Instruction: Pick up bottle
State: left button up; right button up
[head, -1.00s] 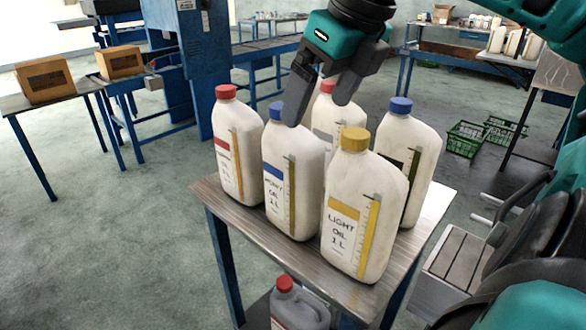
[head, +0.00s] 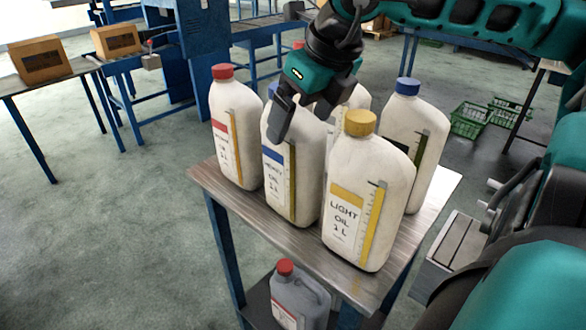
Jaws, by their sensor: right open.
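Several white oil bottles stand upright on a small table. The front one has a yellow cap and a "LIGHT OIL 1 L" label (head: 366,190). Left of it is a blue-capped bottle with a blue-banded label (head: 292,185), its cap mostly hidden by a gripper finger. A red-capped bottle (head: 236,140) stands at the left. Another blue-capped bottle (head: 414,135) is at the right back. A bottle behind (head: 350,103) is partly hidden by my gripper. My right gripper (head: 300,122) is open, fingers pointing down around the top of the middle blue-capped bottle; contact is unclear.
The table's wooden top (head: 290,245) is crowded, with bottles close together. A grey red-capped jug (head: 299,298) sits on the lower shelf. Cardboard boxes (head: 40,60) stand on a bench at the left. Green crates (head: 470,118) lie on the floor behind right.

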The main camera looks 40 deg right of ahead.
aim_at(294, 168)
jog(key=shift+x, duration=2.25)
jog(key=shift+c, duration=0.4)
grip_shut()
jog(key=shift+w+r, duration=0.15)
